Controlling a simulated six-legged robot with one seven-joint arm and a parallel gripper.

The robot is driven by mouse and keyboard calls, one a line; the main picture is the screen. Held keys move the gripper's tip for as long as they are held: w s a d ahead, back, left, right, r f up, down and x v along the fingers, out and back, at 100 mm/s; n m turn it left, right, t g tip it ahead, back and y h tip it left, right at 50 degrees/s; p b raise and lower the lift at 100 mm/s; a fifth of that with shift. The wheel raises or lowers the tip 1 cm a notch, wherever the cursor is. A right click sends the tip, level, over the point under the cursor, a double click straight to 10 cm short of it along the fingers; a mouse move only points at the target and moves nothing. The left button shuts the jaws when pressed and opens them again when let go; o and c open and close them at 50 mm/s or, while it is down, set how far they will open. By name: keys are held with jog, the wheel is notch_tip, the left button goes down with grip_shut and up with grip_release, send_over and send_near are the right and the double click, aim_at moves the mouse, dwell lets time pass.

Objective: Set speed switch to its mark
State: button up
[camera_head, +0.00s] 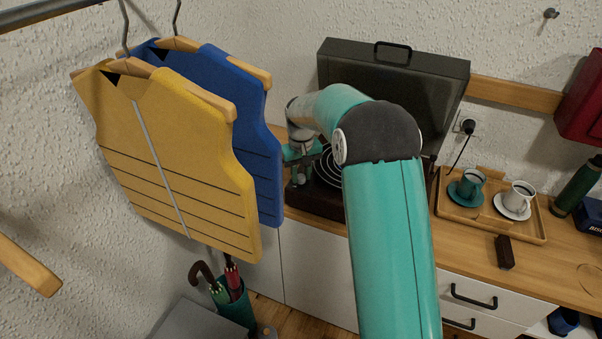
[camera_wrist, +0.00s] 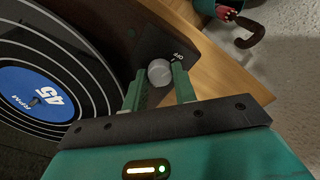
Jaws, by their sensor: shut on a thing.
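The record player (camera_head: 317,203) stands open on the wooden counter, its dark lid (camera_head: 394,75) raised behind it. In the wrist view, the speed switch (camera_wrist: 159,72) is a round light-grey knob on the dark deck, near a corner, with the word OFF printed beside it. My gripper (camera_wrist: 160,80) has its two green fingers on either side of the knob and is shut on it. The knob's pointer and any other marks are not visible. In the head view, my gripper (camera_head: 302,165) is over the player's left side, and the knob is hidden.
A black record (camera_wrist: 62,70) with a blue "45 RPM" label lies left of the fingers. A wooden tray (camera_head: 455,211) with two cups stands right of the player. Yellow (camera_head: 165,155) and blue (camera_head: 262,150) vests hang at left. An umbrella stand (camera_head: 237,311) is below.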

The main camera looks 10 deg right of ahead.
aim_at(301, 176)
jog(key=shift+r, duration=0.1)
jog(key=o, duration=1)
jog(key=shift+c, duration=0.2)
notch_tip(301, 176, up, 14)
jog(key=shift+s, duration=0.1)
jog(key=s+r+t, duration=0.1)
jog(key=s+r, duration=0.4)
jog(key=s, duration=0.3)
jog(key=s+r+t, duration=0.2)
jog(key=s+r, duration=0.2)
jog(key=s, duration=0.5)
jog(key=s+f+m+t, duration=0.2)
jog(key=s+f, duration=0.2)
jog(key=s, duration=1.5)
jog(key=shift+a+f+t, duration=0.15)
jog(key=shift+f+t, duration=0.05)
jog(key=shift+t, duration=0.1)
